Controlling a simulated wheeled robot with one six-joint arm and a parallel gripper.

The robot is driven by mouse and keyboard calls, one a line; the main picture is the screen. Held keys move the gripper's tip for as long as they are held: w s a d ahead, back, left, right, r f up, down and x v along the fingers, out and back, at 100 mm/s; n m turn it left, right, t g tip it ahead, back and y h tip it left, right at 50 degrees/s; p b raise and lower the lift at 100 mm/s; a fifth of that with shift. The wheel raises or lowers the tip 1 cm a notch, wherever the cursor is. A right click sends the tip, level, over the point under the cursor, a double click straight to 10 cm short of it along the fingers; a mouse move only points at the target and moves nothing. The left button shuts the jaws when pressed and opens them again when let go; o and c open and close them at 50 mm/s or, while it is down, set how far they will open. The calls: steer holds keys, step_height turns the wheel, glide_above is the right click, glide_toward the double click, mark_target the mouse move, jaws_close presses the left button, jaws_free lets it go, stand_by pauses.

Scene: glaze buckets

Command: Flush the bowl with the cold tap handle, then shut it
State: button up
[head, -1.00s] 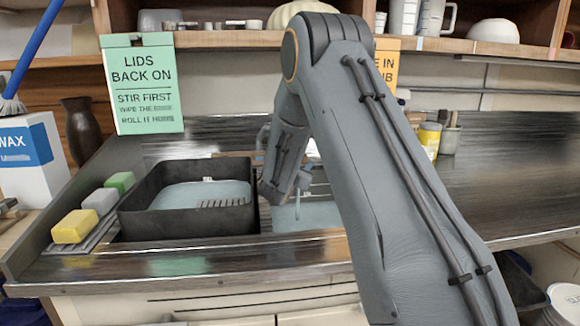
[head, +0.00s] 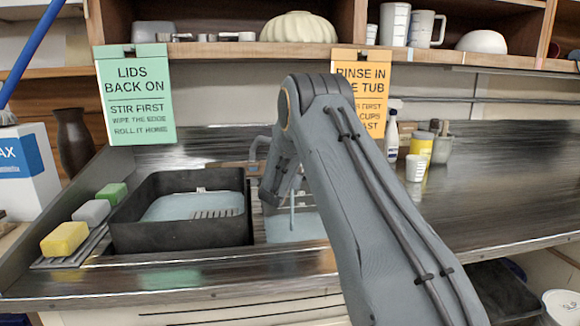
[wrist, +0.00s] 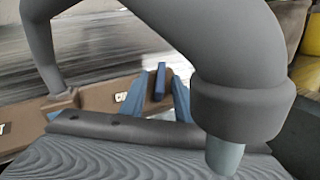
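The grey tap spout (wrist: 235,90) arches close across the wrist view, with a pale blue-grey stream (wrist: 225,155) below its mouth. A thin stream (head: 292,212) also shows in the head view, falling into the sink bowl (head: 290,229), which looks pale blue inside. The dark blue cold tap handle (wrist: 160,80) stands upright on a brown base with white markings. My gripper (wrist: 162,97) is open, with a blue-grey finger on each side of the handle and gaps showing; contact is unclear. In the head view my arm hides the gripper and handle.
A black tub (head: 180,235) with pale liquid stands left of the bowl. Yellow, grey and green sponges (head: 65,239) lie further left. A spray bottle (head: 391,135) and a yellow jar (head: 421,143) stand back right. The right counter (head: 490,180) is mostly clear.

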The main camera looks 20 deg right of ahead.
jaws_close()
steer(key=shift+w+a+m+g+h+b, duration=0.1)
steer(key=shift+m+g+h+b, duration=0.5)
steer(key=shift+m+g+b, duration=0.25)
steer(key=shift+r, duration=0.1)
jaws_free()
